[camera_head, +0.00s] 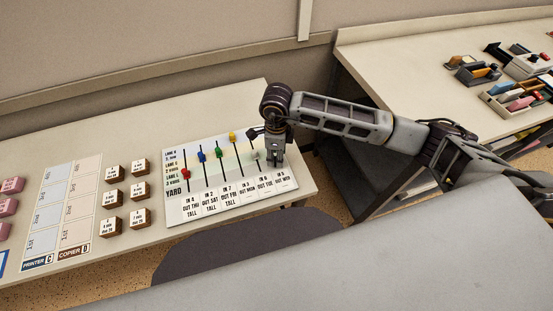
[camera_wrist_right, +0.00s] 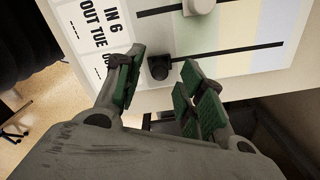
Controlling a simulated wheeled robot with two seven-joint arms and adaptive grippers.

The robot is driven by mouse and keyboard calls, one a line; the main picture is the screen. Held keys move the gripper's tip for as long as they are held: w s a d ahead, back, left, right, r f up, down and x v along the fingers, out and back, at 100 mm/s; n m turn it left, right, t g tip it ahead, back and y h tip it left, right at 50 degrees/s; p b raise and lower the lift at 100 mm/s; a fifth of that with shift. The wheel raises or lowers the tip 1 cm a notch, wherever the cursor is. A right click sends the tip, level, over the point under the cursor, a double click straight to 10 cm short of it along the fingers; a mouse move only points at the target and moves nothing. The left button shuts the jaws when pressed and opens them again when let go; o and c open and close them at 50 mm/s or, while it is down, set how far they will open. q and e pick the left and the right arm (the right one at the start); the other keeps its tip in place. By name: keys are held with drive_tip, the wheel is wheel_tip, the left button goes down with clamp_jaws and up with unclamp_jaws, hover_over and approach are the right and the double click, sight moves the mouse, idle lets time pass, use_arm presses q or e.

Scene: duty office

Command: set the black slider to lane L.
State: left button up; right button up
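The black slider (camera_wrist_right: 158,68) shows in the wrist view as a dark knob on its track, at the end toward the printed labels. My right gripper (camera_wrist_right: 162,80) is open there, with one green-padded finger on each side of the knob and a gap visible to each. In the head view my right gripper (camera_head: 276,152) is over the right end of the yard board (camera_head: 178,208) and hides the black slider. The lane names are printed along the board's left edge. I cannot read which band the knob is in. My left gripper is not in view.
Red (camera_head: 186,174), blue (camera_head: 202,156), green (camera_head: 218,153), yellow (camera_head: 232,136) and white (camera_head: 256,155) sliders stand on neighbouring tracks, the white one closest. Labelled wooden blocks (camera_head: 138,192) stand left of the board.

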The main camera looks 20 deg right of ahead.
drive_tip(key=shift+f, duration=0.7)
drive_tip(key=shift+f+b, duration=0.25)
drive_tip(key=shift+b, duration=0.05)
clamp_jaws()
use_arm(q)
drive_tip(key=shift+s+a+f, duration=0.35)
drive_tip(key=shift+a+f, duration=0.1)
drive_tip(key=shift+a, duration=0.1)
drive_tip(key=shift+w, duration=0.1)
